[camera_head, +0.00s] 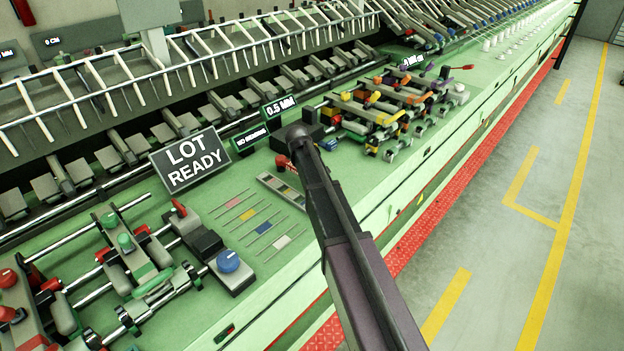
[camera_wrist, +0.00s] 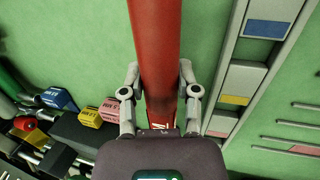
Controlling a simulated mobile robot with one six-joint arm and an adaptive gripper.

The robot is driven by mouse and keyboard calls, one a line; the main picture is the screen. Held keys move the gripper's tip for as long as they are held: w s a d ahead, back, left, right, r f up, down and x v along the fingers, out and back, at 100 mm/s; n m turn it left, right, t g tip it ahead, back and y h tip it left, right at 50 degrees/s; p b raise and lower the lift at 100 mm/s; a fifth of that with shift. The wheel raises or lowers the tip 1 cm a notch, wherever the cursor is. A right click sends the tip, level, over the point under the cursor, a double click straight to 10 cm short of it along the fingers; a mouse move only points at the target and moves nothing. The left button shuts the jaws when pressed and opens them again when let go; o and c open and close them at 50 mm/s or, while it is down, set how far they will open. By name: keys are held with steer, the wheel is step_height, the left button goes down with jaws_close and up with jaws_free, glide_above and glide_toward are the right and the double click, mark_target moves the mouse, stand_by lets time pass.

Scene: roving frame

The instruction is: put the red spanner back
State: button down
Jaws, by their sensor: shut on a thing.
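In the wrist view the red spanner (camera_wrist: 155,35) runs from the top edge down between the fingers of my gripper (camera_wrist: 159,72), which is shut on its shaft. Its far end is out of view. In the head view a small red part of it (camera_head: 282,162) shows beside my arm, which hides most of my gripper. A grey rack (camera_head: 268,181) with coloured patches lies on the green bench just below; in the wrist view the rack (camera_wrist: 228,120) is right of the spanner, with blue, yellow and red patches. I cannot tell the spanner's height above the bench.
Coloured tags with thin outlines (camera_head: 248,215) mark the bench left of the rack. A "LOT READY" sign (camera_head: 190,162) and a "0.5 MM" sign (camera_head: 279,107) stand behind. Machine parts with coloured blocks (camera_head: 375,105) are at the back right, and clamps with a blue knob (camera_head: 228,261) at the front left.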

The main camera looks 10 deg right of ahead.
steer(key=shift+c, duration=1.3)
jaws_free()
steer(key=shift+r, duration=0.1)
steer(key=shift+r+p, duration=3.95)
steer(key=shift+p, duration=0.05)
steer(key=shift+s, duration=0.15)
steer(key=s+f+m+y, duration=0.1)
steer(key=s+m+y, duration=0.4)
steer(key=s, duration=2.2)
step_height(320, 180, down, 14)
steer(key=s+m+g+h+b, duration=0.1)
steer(key=s+m+h+b, duration=0.1)
steer(key=b, duration=1.2)
steer(key=shift+d, duration=0.35)
steer(key=shift+w, duration=0.1)
